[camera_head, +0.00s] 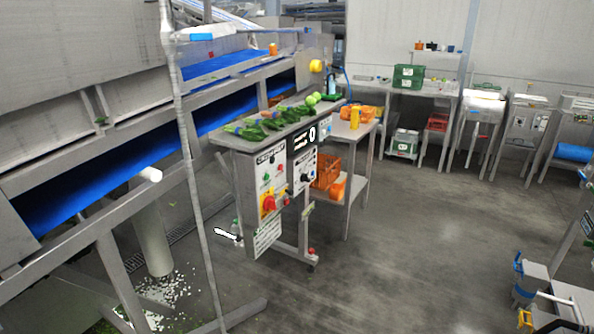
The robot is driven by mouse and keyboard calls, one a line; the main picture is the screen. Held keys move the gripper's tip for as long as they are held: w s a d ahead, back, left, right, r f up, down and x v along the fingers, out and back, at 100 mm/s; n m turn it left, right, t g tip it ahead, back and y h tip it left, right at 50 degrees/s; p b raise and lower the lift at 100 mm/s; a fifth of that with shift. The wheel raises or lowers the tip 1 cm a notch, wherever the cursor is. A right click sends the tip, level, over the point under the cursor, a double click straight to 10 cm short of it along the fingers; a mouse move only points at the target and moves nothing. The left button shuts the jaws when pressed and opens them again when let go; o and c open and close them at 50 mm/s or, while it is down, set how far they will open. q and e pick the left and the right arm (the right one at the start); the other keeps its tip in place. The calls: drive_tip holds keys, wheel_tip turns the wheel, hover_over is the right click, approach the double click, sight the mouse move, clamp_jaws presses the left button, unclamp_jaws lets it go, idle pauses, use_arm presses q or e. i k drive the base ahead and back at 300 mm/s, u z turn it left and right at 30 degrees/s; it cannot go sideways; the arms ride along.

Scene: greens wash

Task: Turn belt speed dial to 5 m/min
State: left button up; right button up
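A control stand (240,172) stands in the middle of the view, with panels on its front. A black dial (305,178) sits on the right-hand white panel; it looks like the belt speed dial. Its scale and pointer are too small to read. A dark display (304,137) above it shows a 0. Neither of my grippers is in view, and nothing touches the dial.
A red switch on a yellow plate (267,204) and small buttons are on the left panel. Leafy greens (268,123) lie on the stand's top. The blue conveyor belt (95,172) runs along the left. Open floor (420,260) lies to the right.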

sight(304, 177)
drive_tip(key=z, duration=0.15)
drive_tip(key=i, duration=1.55)
drive_tip(key=u, duration=0.3)
